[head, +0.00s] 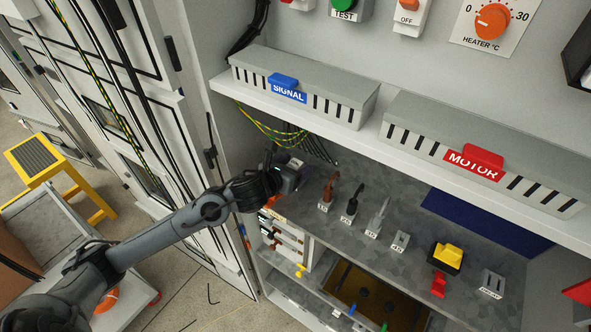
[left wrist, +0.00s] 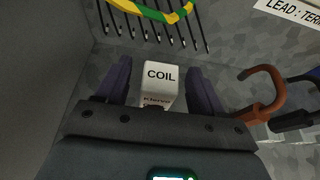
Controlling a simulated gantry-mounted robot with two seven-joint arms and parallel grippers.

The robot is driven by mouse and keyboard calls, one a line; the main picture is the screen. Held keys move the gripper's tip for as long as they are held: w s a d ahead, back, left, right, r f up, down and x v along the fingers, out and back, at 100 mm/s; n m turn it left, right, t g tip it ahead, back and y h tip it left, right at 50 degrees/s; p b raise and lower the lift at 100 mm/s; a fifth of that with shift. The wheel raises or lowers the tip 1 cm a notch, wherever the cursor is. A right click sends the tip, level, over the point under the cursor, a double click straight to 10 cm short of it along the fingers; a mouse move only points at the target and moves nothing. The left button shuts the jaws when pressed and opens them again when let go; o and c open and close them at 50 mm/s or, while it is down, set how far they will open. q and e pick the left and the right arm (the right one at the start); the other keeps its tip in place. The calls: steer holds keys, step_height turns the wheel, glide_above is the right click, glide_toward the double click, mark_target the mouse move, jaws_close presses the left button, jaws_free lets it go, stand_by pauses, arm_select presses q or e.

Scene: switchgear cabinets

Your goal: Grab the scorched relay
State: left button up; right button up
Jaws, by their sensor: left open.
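A white block marked COIL (left wrist: 160,76) stands in the left wrist view, with smaller print below and a dark patch at its lower edge. It may be the relay; I cannot tell for sure that it is scorched. My left gripper (head: 287,174) is open at the left end of the grey shelf in the head view. In the left wrist view its two dark fingers stand on either side of the block, with small gaps showing. In the head view only a bit of the block's pale top (head: 296,162) shows beside the gripper. My right gripper is not in view.
Labelled leads (head: 327,193) and a yellow-topped switch (head: 447,254) stand on the shelf to the right. Green-yellow wires (head: 265,128) and a black comb of wires (left wrist: 165,28) hang just behind the block. The SIGNAL duct (head: 300,88) overhangs; the cabinet side wall is close on the left.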

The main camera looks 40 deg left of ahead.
arm_select(q)
steer(key=c, duration=1.1)
steer(key=shift+r, duration=0.15)
